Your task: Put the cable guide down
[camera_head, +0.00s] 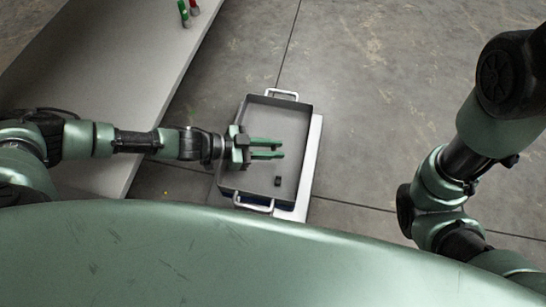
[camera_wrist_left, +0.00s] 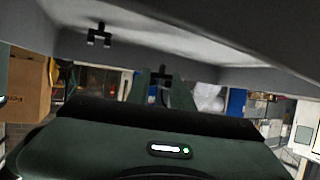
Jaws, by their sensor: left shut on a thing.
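My left gripper (camera_head: 283,148) reaches in from the left over a grey metal tray (camera_head: 289,118) with white handles. Its green fingers point right, above the tray's floor. In the left wrist view the fingers (camera_wrist_left: 161,80) are shut on a small black part, the cable guide (camera_wrist_left: 160,74), which is mostly hidden between them. My right gripper is out of view.
A long pale table (camera_head: 118,65) runs along the left, with green and red items (camera_head: 186,14) at its far end. The tray stands on a white-edged support (camera_head: 311,165). Its floor is otherwise bare. Concrete floor lies open to the right.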

